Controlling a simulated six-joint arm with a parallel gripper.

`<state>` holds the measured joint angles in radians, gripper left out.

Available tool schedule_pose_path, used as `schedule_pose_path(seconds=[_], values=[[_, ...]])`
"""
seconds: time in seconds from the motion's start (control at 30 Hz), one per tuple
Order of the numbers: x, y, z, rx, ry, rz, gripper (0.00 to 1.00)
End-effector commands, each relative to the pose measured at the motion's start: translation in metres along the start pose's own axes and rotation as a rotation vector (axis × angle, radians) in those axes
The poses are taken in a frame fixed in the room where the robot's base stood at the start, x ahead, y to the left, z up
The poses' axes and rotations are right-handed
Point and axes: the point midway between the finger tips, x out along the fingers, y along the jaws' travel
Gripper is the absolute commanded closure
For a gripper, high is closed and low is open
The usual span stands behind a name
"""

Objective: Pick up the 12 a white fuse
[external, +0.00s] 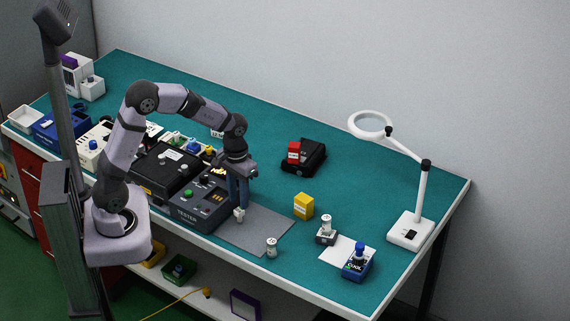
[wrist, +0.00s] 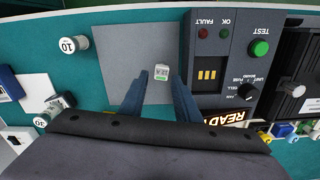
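The white fuse (wrist: 161,73) shows in the wrist view with a "12 A" label and a green band. It is on the grey mat (wrist: 112,45) beside the tester. It also shows in the external view as a small white piece (external: 239,215) just under my fingertips. My gripper (wrist: 159,82) is open, with one blue-grey finger on each side of the fuse and a visible gap to both. In the external view my gripper (external: 238,204) points straight down over the mat's left part. Whether the fingertips reach down beside the fuse is hard to tell.
The tester (external: 200,200), with a green button, stands close to my gripper's left. A white cylinder marked 10 (wrist: 74,43) stands near the mat's edge. A yellow block (external: 303,206), a blue "COOL" block (external: 357,264) and a magnifier lamp (external: 410,230) are to the right.

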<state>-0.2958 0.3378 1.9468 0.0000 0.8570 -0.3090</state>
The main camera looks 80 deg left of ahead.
Motion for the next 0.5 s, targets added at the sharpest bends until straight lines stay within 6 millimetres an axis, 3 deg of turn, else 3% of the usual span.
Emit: schedule_pose_path(seconds=[0.5], values=[[0.021, 0.000, 0.000, 0.000, 0.000, 0.000, 0.70]])
